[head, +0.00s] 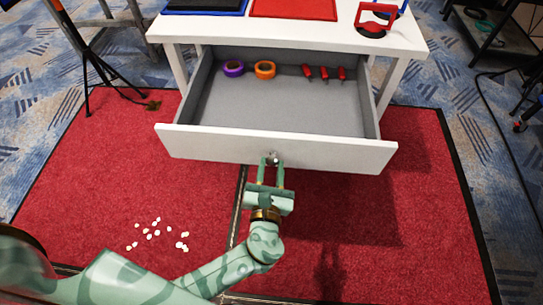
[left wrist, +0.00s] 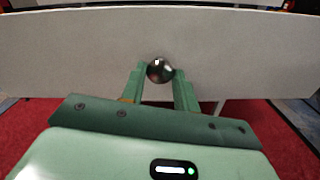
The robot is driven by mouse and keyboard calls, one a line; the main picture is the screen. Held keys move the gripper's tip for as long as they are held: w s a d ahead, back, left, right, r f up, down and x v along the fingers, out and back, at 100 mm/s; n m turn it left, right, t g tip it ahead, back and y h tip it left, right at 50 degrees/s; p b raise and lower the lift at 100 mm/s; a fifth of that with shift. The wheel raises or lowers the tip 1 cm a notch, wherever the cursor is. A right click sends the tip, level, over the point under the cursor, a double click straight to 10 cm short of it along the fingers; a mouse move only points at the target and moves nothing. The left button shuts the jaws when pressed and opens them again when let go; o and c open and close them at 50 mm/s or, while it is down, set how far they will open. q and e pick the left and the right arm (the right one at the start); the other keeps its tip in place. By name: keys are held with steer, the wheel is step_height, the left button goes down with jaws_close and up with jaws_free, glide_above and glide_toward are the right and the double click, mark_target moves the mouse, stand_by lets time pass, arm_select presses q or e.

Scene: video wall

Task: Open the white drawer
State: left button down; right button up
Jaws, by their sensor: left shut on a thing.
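The white drawer (head: 200,142) is pulled well out from under the white table (head: 290,33), and its grey inside shows. My left gripper (head: 272,162) is shut on the round metal knob (head: 273,156) in the middle of the drawer front. In the left wrist view the drawer front (left wrist: 80,55) spans the picture. There the dark shiny knob (left wrist: 159,70) sits between the fingertips of my left gripper (left wrist: 160,77). My right gripper is not in view.
Inside the drawer lie a purple tape roll (head: 233,69), an orange tape roll (head: 265,70) and red items (head: 324,73). White bits (head: 150,236) are scattered on the red mat (head: 90,190). A black tripod (head: 80,50) stands at left.

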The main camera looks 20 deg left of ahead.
arm_select(q)
steer(key=shift+s, duration=0.2)
steer(key=c, duration=1.1)
jaws_free()
steer(key=shift+o, duration=0.2)
steer(key=shift+d, duration=0.1)
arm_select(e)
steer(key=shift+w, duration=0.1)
arm_select(q)
steer(key=shift+s, duration=0.4)
steer(key=p+v, duration=0.2)
steer(key=v, duration=0.9)
steer(key=shift+p, duration=0.4)
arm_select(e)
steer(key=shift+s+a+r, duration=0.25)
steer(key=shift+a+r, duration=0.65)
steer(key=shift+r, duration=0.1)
arm_select(q)
steer(key=shift+d, duration=0.1)
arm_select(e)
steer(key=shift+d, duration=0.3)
